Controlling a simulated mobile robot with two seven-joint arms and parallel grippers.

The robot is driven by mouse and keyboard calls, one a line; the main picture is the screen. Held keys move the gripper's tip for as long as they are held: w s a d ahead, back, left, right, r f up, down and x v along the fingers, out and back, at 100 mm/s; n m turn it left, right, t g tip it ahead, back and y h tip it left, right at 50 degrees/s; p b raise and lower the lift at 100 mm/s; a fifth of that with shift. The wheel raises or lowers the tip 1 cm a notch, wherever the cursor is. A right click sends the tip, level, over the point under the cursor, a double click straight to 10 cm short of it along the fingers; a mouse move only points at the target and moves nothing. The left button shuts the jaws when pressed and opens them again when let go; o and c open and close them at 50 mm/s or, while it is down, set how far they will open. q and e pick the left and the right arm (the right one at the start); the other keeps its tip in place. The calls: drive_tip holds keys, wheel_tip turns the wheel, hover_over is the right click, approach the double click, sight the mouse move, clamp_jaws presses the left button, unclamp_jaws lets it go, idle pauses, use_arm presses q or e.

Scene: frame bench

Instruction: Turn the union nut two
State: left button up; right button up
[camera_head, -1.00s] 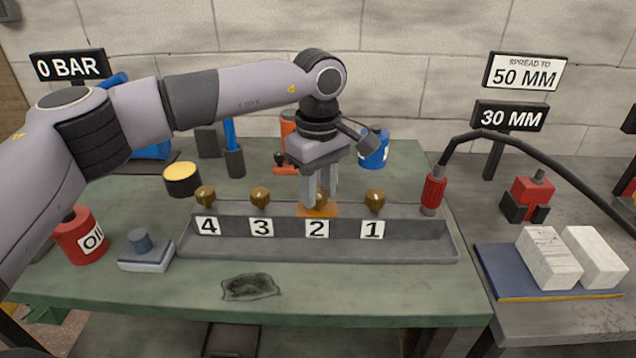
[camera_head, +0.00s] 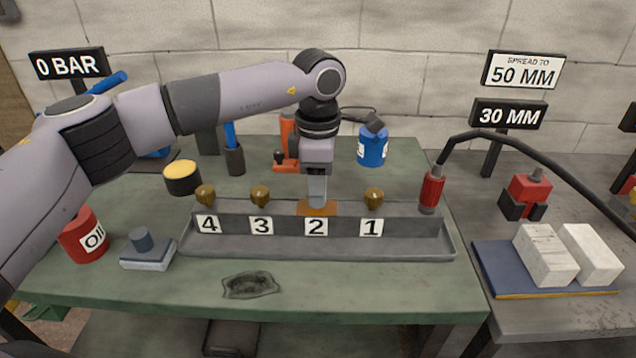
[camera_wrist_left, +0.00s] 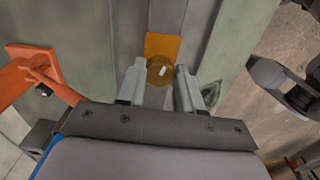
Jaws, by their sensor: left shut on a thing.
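Brass nuts four (camera_head: 205,195), three (camera_head: 260,196) and one (camera_head: 374,197) stand close by in the same row. A red hose fitting (camera_head: 432,190) stands at the trough's right end. An orange tool (camera_head: 286,160) and a blue can (camera_head: 372,147) stand behind.

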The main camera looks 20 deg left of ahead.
use_arm(q)
drive_tip(key=shift+r+n, duration=0.1)
drive_tip(key=shift+n, duration=0.3)
drive_tip(key=o, duration=1)
drive_tip(key=shift+o, duration=0.2)
wheel_tip(320, 180, up, 7)
drive_tip(key=shift+r, duration=0.1)
